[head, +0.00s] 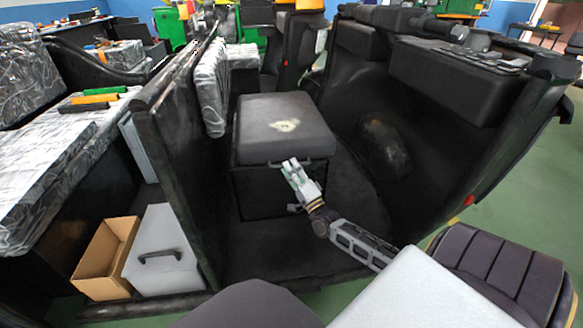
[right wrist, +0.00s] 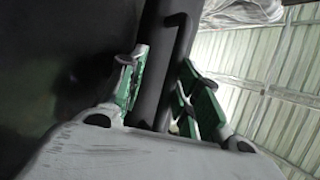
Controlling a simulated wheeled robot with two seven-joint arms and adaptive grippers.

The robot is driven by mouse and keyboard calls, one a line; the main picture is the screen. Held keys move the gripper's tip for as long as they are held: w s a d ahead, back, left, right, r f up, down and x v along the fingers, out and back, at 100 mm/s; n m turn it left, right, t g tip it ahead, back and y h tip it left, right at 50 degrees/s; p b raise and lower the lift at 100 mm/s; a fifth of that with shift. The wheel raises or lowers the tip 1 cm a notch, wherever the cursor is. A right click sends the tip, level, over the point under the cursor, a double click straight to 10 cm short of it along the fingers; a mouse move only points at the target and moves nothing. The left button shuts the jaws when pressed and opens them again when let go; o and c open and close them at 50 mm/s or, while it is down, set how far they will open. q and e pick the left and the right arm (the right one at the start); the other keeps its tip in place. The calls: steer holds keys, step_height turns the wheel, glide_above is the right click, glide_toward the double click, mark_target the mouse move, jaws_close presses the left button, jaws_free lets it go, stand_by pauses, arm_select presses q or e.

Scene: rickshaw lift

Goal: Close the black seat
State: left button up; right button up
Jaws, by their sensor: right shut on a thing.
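The black seat (head: 265,128) is a square padded cushion with a light worn patch on top. It sits above a black box (head: 264,195) inside the vehicle, and it looks roughly level. I cannot tell whether there is a gap between them. My right gripper (head: 293,170) is at the seat's front edge, right of its middle. In the right wrist view the green-padded fingers (right wrist: 160,98) are on both sides of a dark edge with a thin black handle (right wrist: 178,45), shut on the seat's front part. The exact contact is partly hidden. My left gripper is not in view.
A black side panel (head: 180,170) stands close to the left of the seat. A black padded body (head: 380,140) rises on the right. A grey box with a handle (head: 162,255) and an open cardboard box (head: 105,258) lie at lower left. The vehicle floor before the seat is clear.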

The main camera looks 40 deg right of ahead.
steer(key=shift+s+f, duration=0.25)
steer(key=shift+f, duration=0.3)
steer(key=v, duration=1.1)
steer(key=shift+s+r, duration=0.2)
steer(key=shift+r, duration=0.15)
steer(key=shift+s, duration=0.1)
stand_by(0.6)
